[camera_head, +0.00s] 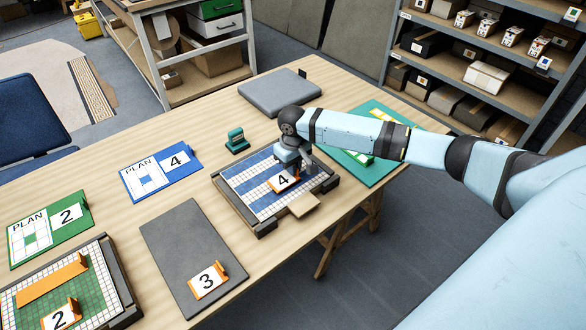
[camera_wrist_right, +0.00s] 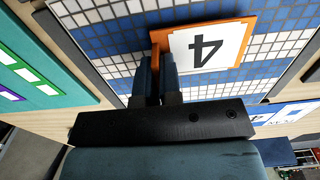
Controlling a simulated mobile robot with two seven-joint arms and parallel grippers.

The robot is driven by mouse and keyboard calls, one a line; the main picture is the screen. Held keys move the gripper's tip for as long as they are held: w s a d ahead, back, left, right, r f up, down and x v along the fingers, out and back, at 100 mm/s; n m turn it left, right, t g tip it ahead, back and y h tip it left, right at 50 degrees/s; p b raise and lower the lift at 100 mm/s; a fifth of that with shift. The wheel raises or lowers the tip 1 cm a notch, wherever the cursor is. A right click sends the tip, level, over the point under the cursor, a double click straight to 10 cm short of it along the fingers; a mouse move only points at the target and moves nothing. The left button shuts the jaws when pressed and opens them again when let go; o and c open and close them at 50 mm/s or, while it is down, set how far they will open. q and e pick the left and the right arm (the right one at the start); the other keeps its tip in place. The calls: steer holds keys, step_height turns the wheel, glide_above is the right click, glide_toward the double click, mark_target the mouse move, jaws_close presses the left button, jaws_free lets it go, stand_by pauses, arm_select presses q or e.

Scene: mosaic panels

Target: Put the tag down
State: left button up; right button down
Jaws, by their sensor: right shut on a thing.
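The tag is an orange piece with a white card marked 4 (camera_head: 284,179); it also shows in the right wrist view (camera_wrist_right: 207,46), upside down. My right gripper (camera_head: 300,164) is shut on the tag's orange edge, and its two fingers show close together in the wrist view (camera_wrist_right: 157,72). The tag is over a blue and white mosaic panel (camera_head: 240,193) in a dark frame. I cannot tell whether the tag touches the panel. My left gripper is not in view.
A plan 4 board (camera_head: 160,172) lies left of the panel, and a dark mat (camera_head: 185,240) with a tag 3 (camera_head: 208,281) lies front left. A green stamp-like object (camera_head: 237,141) and a grey slab (camera_head: 279,92) are behind. A green board (camera_head: 372,171) lies right.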

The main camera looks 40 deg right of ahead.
steer(key=shift+f, duration=0.6)
steer(key=c, duration=1.3)
jaws_free()
steer(key=shift+f, duration=0.15)
step_height(320, 180, up, 12)
steer(key=shift+r, duration=0.25)
steer(key=shift+f, duration=0.1)
